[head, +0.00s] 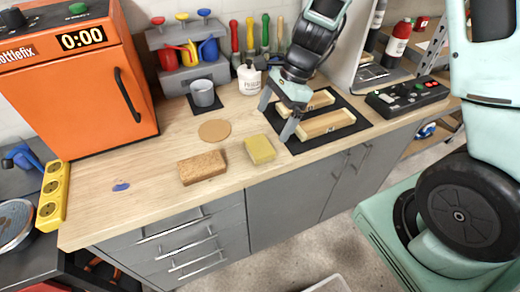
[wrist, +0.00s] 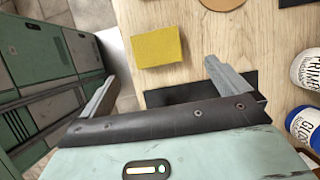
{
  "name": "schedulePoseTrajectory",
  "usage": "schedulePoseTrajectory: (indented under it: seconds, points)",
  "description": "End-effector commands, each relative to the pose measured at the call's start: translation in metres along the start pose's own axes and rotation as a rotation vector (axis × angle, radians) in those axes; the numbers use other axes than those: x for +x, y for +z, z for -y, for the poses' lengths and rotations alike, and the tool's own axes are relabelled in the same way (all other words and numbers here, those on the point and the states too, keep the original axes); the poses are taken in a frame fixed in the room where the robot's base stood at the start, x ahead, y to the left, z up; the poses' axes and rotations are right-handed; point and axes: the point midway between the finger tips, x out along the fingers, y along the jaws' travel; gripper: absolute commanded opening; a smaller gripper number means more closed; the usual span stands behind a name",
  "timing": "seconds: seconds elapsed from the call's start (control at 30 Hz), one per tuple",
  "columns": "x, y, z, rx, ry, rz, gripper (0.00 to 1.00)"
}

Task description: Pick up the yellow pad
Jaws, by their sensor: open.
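The yellow pad (head: 260,149) lies flat on the wooden counter near its front edge, between a brown cork-like block and the black mat. It also shows in the wrist view (wrist: 158,47), upper middle, beyond and between my fingers. My gripper (head: 276,117) is open and empty in the head view, above the counter by the left end of the black mat, to the right of and behind the pad. In the wrist view my two spread fingers (wrist: 158,82) show, with the pad apart from them.
A brown block (head: 202,167) lies left of the pad, and a round cork coaster (head: 214,130) behind it. Light wooden trays (head: 326,124) sit on the black mat (head: 364,123). A grey mug (head: 203,93) and a white bottle (head: 249,79) stand farther back. The counter's front left is mostly clear.

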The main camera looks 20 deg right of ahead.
Motion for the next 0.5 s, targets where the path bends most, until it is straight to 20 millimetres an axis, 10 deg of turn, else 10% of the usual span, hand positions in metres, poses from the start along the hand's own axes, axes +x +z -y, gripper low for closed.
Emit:
schedulePoseTrajectory:
  seconds: [0.5]
  points:
    - [0.059, 0.004, -0.005, -0.001, 0.004, 0.000, 1.00]
